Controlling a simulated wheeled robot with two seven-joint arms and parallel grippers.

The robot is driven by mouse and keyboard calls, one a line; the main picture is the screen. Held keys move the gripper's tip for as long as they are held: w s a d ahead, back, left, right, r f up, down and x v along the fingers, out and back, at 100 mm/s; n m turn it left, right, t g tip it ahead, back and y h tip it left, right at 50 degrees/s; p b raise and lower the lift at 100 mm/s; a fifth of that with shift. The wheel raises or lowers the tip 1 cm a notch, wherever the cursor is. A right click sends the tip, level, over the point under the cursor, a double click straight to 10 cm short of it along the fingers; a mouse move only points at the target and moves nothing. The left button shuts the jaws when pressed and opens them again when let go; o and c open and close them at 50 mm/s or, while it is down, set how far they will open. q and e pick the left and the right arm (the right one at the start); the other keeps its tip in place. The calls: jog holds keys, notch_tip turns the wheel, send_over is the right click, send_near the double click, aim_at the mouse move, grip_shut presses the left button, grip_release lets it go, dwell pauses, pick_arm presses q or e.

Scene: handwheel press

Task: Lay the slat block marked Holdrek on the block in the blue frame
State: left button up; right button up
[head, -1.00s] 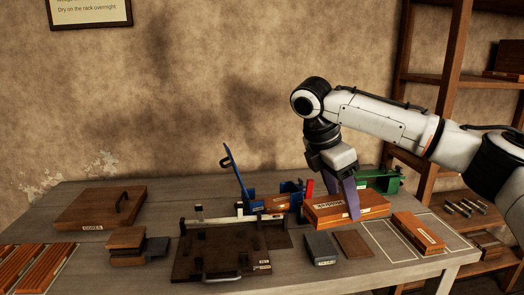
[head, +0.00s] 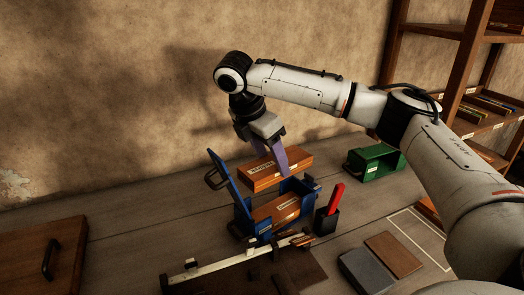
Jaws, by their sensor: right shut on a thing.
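My right gripper (head: 281,166) is shut on an orange-brown slat block (head: 297,164) with a pale label. I cannot read the label for certain. The held block looks raised, over or just behind the blue frame (head: 243,211); the exact height gap is unclear. The blue frame stands on the table with a tall blue lever tilted up at its left. Another orange-brown block (head: 270,210) with a pale label lies inside the frame, its top uncovered. My left gripper is out of view.
A red-handled thing (head: 335,197) stands in a dark holder right of the frame. A green frame (head: 374,163) is farther right. A metal bar (head: 232,262) lies in front. Grey (head: 366,271) and brown (head: 394,254) blocks lie front right. A dark wooden lid (head: 35,262) is at left.

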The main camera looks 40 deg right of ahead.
jog(key=shift+s+d+f, duration=0.1)
jog(key=shift+s+f, duration=0.05)
jog(key=shift+f, duration=0.45)
jog(key=shift+s+f, duration=0.1)
jog(key=shift+f, duration=0.5)
jog(key=shift+w+f, duration=0.15)
jog(key=shift+f, duration=3.95)
jog(key=shift+f, duration=0.7)
jog(key=o, duration=1.7)
jog(key=shift+r, duration=3.5)
